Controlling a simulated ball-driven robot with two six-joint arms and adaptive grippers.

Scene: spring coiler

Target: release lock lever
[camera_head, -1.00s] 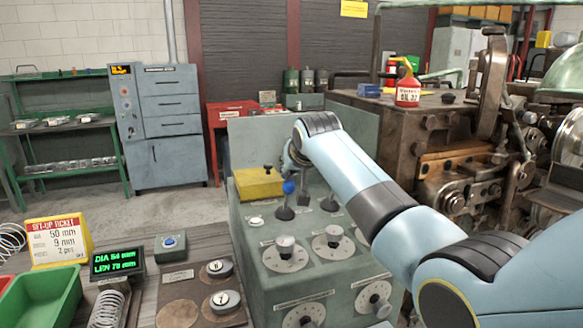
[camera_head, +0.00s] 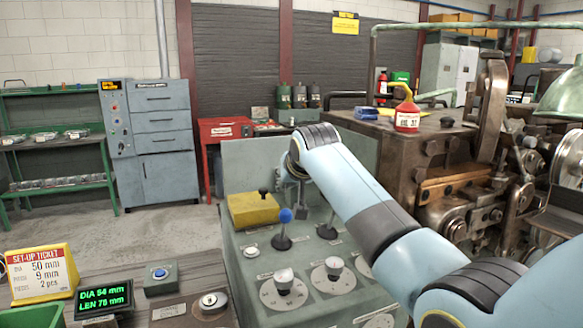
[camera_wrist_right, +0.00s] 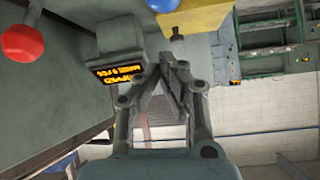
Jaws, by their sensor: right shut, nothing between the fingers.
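The grey-green console (camera_head: 300,316) carries several levers and dials, with labels too small to read. A lever with a blue knob (camera_head: 285,215) stands upright near its left side, and a darker lever (camera_head: 327,228) stands to its right. I cannot tell from the labels which one is the lock lever. My right gripper (camera_head: 301,196) is above the console, just behind and right of the blue knob, partly hidden by my wrist. In the right wrist view the gripper (camera_wrist_right: 177,76) is shut and empty, with a red knob (camera_wrist_right: 22,42) at upper left. My left gripper is not in view.
A yellow box (camera_head: 252,210) sits on the console's left edge. An orange-lit display (camera_wrist_right: 118,68) shows beside my fingers. A set-up ticket (camera_head: 40,272), a green readout (camera_head: 103,299) and a blue button box (camera_head: 160,277) stand at lower left. The old machine (camera_head: 440,165) fills the right.

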